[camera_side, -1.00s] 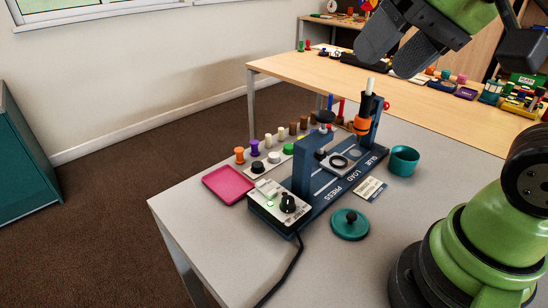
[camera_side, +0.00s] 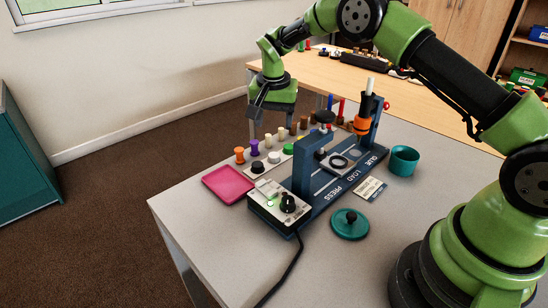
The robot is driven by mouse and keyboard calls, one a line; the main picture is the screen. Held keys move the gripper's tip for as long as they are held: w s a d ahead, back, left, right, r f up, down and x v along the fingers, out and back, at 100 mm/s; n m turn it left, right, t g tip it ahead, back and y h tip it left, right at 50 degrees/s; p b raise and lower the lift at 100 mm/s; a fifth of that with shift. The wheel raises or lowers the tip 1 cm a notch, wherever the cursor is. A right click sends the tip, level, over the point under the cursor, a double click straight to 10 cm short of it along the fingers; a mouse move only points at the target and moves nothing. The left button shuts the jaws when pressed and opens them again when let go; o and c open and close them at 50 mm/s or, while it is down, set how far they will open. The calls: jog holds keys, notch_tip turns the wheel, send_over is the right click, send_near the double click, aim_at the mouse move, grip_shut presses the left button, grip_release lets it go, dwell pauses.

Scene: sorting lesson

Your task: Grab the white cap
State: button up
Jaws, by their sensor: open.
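The white cap (camera_side: 274,157) sits on the pale strip behind the press, between a black cap (camera_side: 257,167) and a green cap (camera_side: 288,149). My gripper (camera_side: 258,112) hangs with its dark fingers pointing down, above and behind the row of pegs and caps. It is open with nothing seen in it, and apart from the white cap. The exact gap between its fingers is hard to see at this angle.
A pink tray (camera_side: 228,185) lies left. The blue press (camera_side: 305,170) rises right of the caps. A teal cup (camera_side: 403,161) and teal lid (camera_side: 350,223) stand further right.

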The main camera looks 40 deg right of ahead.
send_over(274, 155)
jog(key=s, duration=0.1)
jog(key=f, duration=0.3)
jog(key=a+f, duration=0.1)
jog(key=f, duration=0.1)
jog(key=shift+s+f, duration=0.1)
jog(key=shift+f, duration=0.25)
jog(key=shift+w+d+f, duration=0.15)
jog(key=shift+f, duration=0.75)
jog(key=shift+w+d+f, duration=0.1)
jog(key=shift+w+f, duration=0.1)
jog(key=shift+f, duration=0.75)
jog(key=shift+w+d+f, duration=0.15)
jog(key=shift+f, duration=0.75)
jog(key=shift+c, duration=0.3)
jog(key=c, duration=1)
jog(key=shift+o, duration=0.2)
